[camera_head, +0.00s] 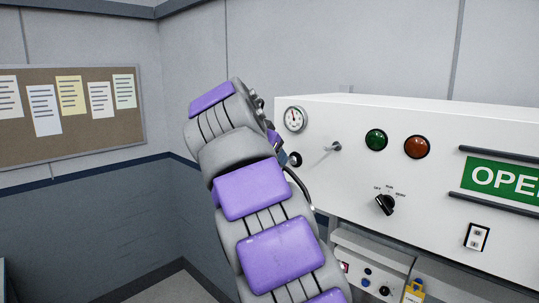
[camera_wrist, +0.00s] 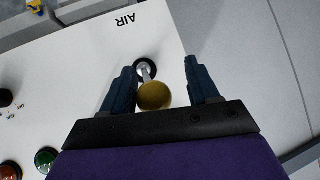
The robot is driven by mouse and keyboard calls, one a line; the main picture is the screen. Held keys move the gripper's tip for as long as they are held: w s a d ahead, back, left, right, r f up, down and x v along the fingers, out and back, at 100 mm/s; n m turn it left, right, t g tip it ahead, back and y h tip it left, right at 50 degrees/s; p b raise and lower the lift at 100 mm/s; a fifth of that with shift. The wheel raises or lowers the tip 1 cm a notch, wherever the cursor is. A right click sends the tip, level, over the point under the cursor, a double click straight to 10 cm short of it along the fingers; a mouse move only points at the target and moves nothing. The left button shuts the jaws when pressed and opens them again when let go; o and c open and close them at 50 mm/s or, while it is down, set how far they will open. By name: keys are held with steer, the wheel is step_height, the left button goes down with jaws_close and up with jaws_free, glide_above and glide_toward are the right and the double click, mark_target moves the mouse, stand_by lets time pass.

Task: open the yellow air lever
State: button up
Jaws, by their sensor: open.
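The yellow air lever shows in the wrist view as a round yellow knob (camera_wrist: 154,97) on a short metal stem, which runs to a dark ring on the white panel. The upside-down word AIR is printed beyond it. My gripper (camera_wrist: 160,66) is open, with one blue finger on each side of the knob. I see gaps between knob and fingers; the knob sits nearer the left finger. In the head view my arm hides most of the gripper, and I cannot make out the yellow knob.
The white panel (camera_head: 360,125) carries a gauge (camera_head: 294,119), a grey stalk (camera_head: 335,147), a green light (camera_head: 376,140), a red light (camera_head: 417,147) and a black selector knob (camera_head: 385,204). Dark rails (camera_head: 493,203) border the green sign. A corkboard hangs on the left wall.

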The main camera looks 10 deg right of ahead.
steer(key=shift+s, duration=0.1)
steer(key=shift+s+a+r, duration=0.1)
steer(key=shift+s+r, duration=0.2)
steer(key=shift+r, duration=0.1)
steer(key=p+v, duration=0.4)
steer(key=v, duration=1.2)
steer(key=shift+a, duration=0.35)
